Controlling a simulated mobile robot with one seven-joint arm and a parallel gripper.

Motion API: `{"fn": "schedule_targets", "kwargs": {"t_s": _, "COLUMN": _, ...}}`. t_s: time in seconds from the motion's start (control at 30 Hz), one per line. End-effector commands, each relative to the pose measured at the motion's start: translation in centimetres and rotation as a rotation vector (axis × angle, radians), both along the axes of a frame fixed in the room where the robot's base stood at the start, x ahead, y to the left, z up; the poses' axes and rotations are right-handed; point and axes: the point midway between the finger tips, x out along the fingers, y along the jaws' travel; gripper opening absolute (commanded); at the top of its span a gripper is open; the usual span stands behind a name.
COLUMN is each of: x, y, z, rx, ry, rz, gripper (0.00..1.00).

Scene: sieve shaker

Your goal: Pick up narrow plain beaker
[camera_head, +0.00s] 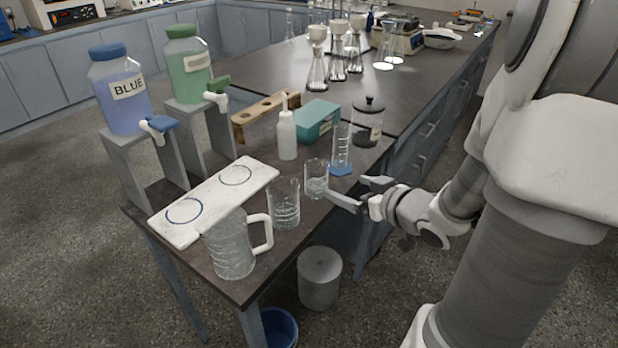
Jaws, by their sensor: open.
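Two clear glass beakers stand upright near the table's front edge. The smaller, narrower beaker (316,180) is nearer my gripper; the larger beaker (284,205) stands to its left and closer to the camera. The narrower one looks like the narrow plain beaker, though its surface is too small to read for markings. My gripper (346,189) is open and empty, just right of the narrower beaker, with its fingers pointing left. One fingertip is close to the beaker's lower right side; I cannot tell whether it touches.
A graduated cylinder (341,152) with a blue base stands close behind the gripper. A handled glass jug (230,248) stands at the front corner. A white board (212,203), a wash bottle (287,137), a teal box (318,122) and a lidded jar (368,124) surround the area.

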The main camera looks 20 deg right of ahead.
Motion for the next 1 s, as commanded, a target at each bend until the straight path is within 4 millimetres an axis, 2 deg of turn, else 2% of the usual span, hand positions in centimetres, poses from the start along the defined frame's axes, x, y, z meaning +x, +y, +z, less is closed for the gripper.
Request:
{"fn": "schedule_targets", "kwargs": {"t_s": 0.17, "x": 0.7, "y": 0.2, "z": 0.4, "rx": 0.010, "ry": -0.003, "rz": 0.003, "gripper": 1.00}}
{"fn": "schedule_targets", "kwargs": {"t_s": 0.47, "x": 2.1, "y": 0.5, "z": -0.4, "rx": 0.007, "ry": 0.001, "rz": 0.000, "gripper": 1.00}}
{"fn": "schedule_targets", "kwargs": {"t_s": 0.53, "x": 3.4, "y": 0.8, "z": -1.7, "rx": 0.001, "ry": -0.002, "rz": 0.005, "gripper": 1.00}}
{"fn": "schedule_targets", "kwargs": {"t_s": 0.8, "x": 8.7, "y": 1.8, "z": -3.9, "rx": 0.001, "ry": -0.003, "rz": 0.003, "gripper": 1.00}}
{"fn": "schedule_targets", "kwargs": {"t_s": 1.0, "x": 10.8, "y": 2.1, "z": -4.6, "rx": -0.001, "ry": -0.001, "rz": 0.002, "gripper": 1.00}}
